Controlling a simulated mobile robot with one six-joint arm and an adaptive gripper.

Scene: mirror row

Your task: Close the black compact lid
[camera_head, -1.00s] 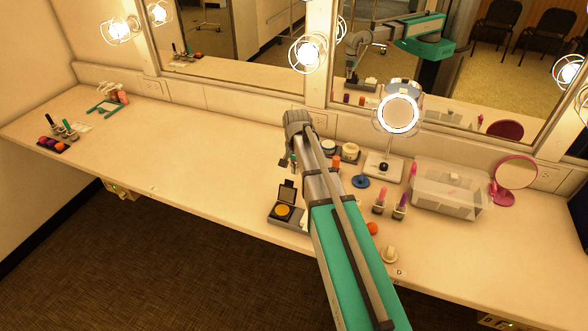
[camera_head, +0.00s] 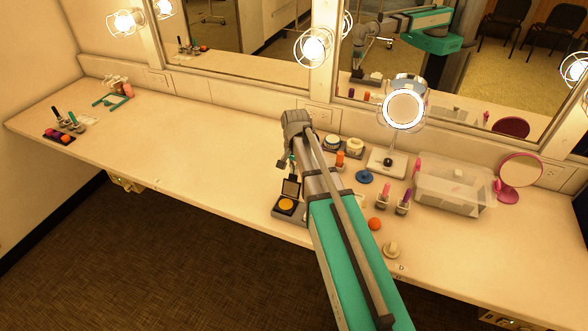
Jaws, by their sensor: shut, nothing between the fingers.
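The black compact (camera_head: 286,205) lies near the front edge of the counter, just left of my arm. Its round orange-yellow pan shows, and its lid (camera_head: 291,187) stands raised at the back with its dark inner face toward the camera. My gripper (camera_head: 281,163) hangs from the arm's end behind the lid, on the mirror side. Its fingertips show small and dark and look shut and empty. They appear apart from the lid, though the exact gap is hard to tell. My arm hides the counter right of the compact.
Right of my arm stand jars (camera_head: 355,147), an orange-capped bottle (camera_head: 340,160), a lit round mirror (camera_head: 403,109), lipsticks (camera_head: 403,202), a clear bin (camera_head: 455,186) and a pink mirror (camera_head: 520,171). An orange ball (camera_head: 375,224) lies near the front. The counter (camera_head: 205,148) left of the compact is mostly clear.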

